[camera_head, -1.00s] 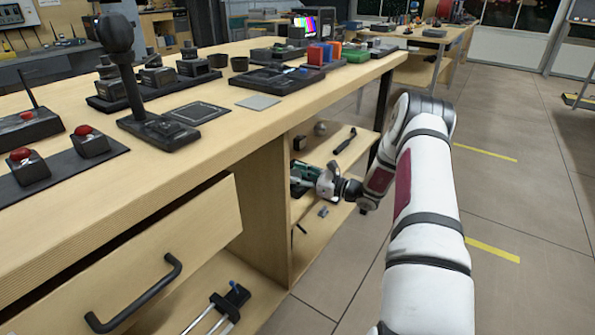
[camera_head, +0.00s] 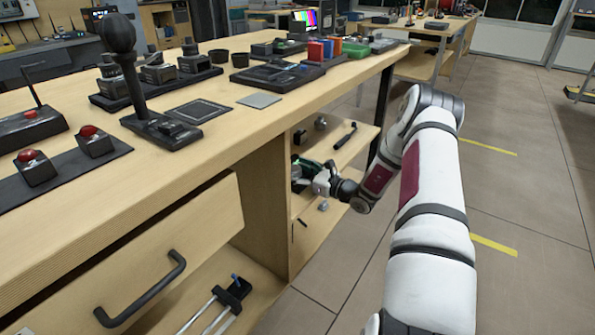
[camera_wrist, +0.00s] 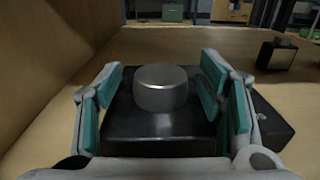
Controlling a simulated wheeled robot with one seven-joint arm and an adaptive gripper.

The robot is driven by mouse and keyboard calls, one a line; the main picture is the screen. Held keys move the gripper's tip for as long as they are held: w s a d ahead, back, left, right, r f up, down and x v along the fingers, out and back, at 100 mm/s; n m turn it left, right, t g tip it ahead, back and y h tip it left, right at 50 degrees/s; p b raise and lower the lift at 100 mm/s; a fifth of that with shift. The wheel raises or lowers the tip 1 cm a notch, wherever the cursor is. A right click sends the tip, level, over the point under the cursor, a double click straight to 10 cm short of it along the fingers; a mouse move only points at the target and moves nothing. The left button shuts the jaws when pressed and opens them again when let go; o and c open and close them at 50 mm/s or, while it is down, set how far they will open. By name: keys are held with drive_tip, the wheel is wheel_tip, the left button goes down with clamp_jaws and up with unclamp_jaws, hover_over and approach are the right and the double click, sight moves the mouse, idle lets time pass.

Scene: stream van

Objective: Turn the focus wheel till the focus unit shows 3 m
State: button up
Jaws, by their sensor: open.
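In the wrist view, a grey metal round knob, which looks like the focus wheel (camera_wrist: 161,88), stands upright on a black box, likely the focus unit (camera_wrist: 158,133). My gripper (camera_wrist: 159,84) is open, with one teal-padded finger on each side of the knob. A gap shows between each pad and the knob. In the head view, my gripper (camera_head: 308,176) reaches into the lower shelf of the bench, and hides most of the unit there. A bright green patch shows beside it. I cannot read any distance on the unit.
A dark block (camera_wrist: 277,53) stands beyond on the right, and a flat black piece (camera_wrist: 270,121) lies behind the right finger. The shelf's wooden side wall (camera_wrist: 55,65) is close on the left. The bench top (camera_head: 215,125) overhangs the shelf. An open drawer (camera_head: 140,260) is nearer.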

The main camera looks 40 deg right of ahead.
drive_tip(key=v, duration=1.2)
idle(0.3)
